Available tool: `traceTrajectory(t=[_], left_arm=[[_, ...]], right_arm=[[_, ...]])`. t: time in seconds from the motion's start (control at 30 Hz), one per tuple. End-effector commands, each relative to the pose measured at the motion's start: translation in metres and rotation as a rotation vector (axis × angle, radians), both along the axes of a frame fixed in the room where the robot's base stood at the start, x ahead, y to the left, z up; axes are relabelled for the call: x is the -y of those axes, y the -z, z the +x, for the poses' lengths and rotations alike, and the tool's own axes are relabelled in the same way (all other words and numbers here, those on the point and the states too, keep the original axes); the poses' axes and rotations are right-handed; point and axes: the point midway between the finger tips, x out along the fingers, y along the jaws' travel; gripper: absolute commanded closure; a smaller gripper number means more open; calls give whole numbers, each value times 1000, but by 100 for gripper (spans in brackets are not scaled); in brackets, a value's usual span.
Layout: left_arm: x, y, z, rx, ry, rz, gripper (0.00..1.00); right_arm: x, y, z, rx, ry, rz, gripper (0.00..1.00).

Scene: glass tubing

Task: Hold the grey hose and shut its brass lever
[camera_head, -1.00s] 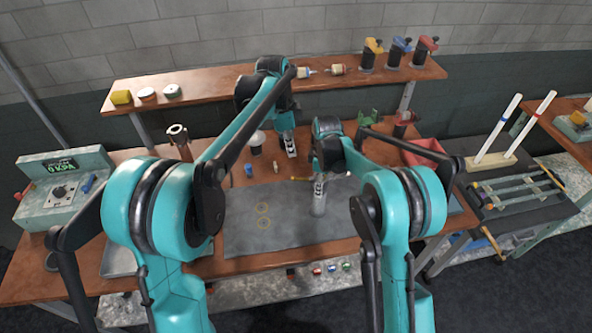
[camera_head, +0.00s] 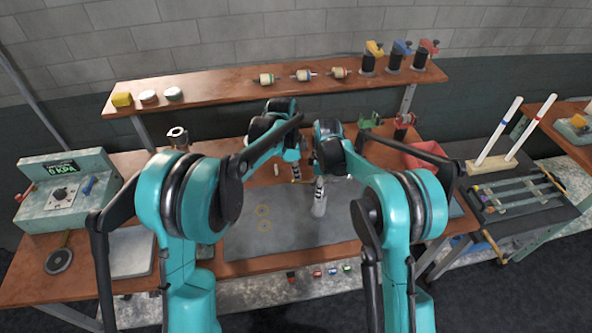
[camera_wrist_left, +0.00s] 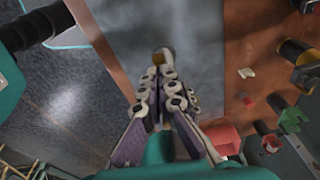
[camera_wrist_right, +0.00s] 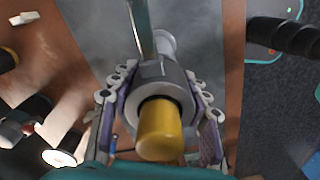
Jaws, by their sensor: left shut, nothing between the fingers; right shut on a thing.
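The grey hose (camera_head: 319,208) stands as a pale upright cylinder over the grey mat (camera_head: 265,236). My right gripper (camera_head: 319,184) is shut around its upper part. In the right wrist view the fingers clasp the grey body (camera_wrist_right: 152,75), with a yellow brass-coloured end (camera_wrist_right: 158,133) between them. My left gripper (camera_head: 296,176) is shut and empty, just left of the hose. In the left wrist view its fingers meet (camera_wrist_left: 166,88), and a small yellowish end (camera_wrist_left: 160,57) shows just past the tips; I cannot tell if they touch. The brass lever cannot be clearly made out.
A shelf (camera_head: 210,88) with spools and black-based coloured fittings runs along the back. A gauge box (camera_head: 68,190) stands at the left. A red bin (camera_head: 424,158) is behind my right arm. The mat's front left part is clear.

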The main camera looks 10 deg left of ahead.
Motion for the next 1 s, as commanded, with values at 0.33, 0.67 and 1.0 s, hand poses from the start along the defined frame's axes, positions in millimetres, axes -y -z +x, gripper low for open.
traceTrajectory(t=[0.33, 0.67, 1.0], left_arm=[[-1, 1, 0, 2, -1, -15, 100], [-4, 4, -1, 14, 0, -73, 100], [-9, 9, -2, 33, -2, -156, 100]], right_arm=[[0, 0, 0, 0, 0, 0, 97], [0, 0, 0, 0, 0, 0, 97], [0, 0, 0, 0, 0, 0, 97]])
